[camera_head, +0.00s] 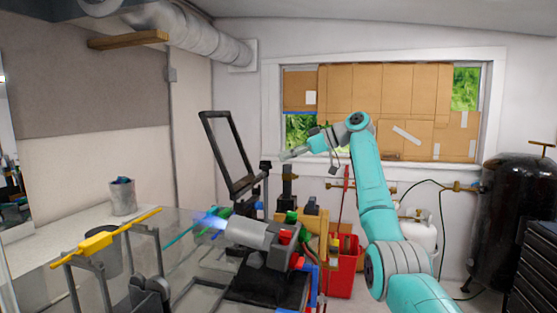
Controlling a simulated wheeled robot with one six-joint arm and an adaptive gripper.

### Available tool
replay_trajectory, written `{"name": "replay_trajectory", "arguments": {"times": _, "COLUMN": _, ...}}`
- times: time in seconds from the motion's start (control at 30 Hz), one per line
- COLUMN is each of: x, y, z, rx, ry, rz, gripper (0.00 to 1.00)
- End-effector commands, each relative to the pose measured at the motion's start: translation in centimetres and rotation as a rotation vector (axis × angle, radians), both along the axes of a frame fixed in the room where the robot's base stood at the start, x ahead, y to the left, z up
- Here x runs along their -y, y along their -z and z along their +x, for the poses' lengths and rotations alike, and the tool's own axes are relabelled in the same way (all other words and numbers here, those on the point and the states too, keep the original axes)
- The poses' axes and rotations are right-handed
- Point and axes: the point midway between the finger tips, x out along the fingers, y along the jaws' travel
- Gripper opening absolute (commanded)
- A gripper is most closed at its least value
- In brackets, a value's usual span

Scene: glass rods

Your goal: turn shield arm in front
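The shield is a dark rectangular frame (205,138) with a see-through middle. It stands tilted up and to the left above the bench. Its lower end meets a dark arm and post (264,172) at the right. My gripper (286,156) is at the end of my teal arm, right of the shield frame and close above the post. It looks apart from the frame, though depth is hard to judge. Its fingers are too small to tell whether they are open or shut. Nothing is visibly held.
A grey torch (248,233) with a blue flame (207,221) points left on the bench. A yellow rod (137,222) lies across a stand at the left. A grey cup (122,198) stands behind. A red bin (345,275) and black tank (515,220) are at right.

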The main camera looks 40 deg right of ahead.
Motion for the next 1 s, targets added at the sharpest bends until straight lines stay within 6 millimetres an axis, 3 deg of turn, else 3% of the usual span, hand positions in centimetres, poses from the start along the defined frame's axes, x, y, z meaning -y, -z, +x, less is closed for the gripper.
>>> {"name": "replay_trajectory", "arguments": {"times": 0.2, "x": 2.4, "y": -1.7, "z": -3.3, "rx": 0.000, "ry": 0.002, "rz": -0.001, "gripper": 0.38}}
{"name": "replay_trajectory", "arguments": {"times": 0.4, "x": 3.6, "y": -2.6, "z": -5.2, "rx": 0.000, "ry": 0.000, "rz": 0.000, "gripper": 0.38}}
{"name": "replay_trajectory", "arguments": {"times": 1.0, "x": 4.1, "y": -2.9, "z": -5.8, "rx": -0.001, "ry": 0.000, "rz": 0.001, "gripper": 0.38}}
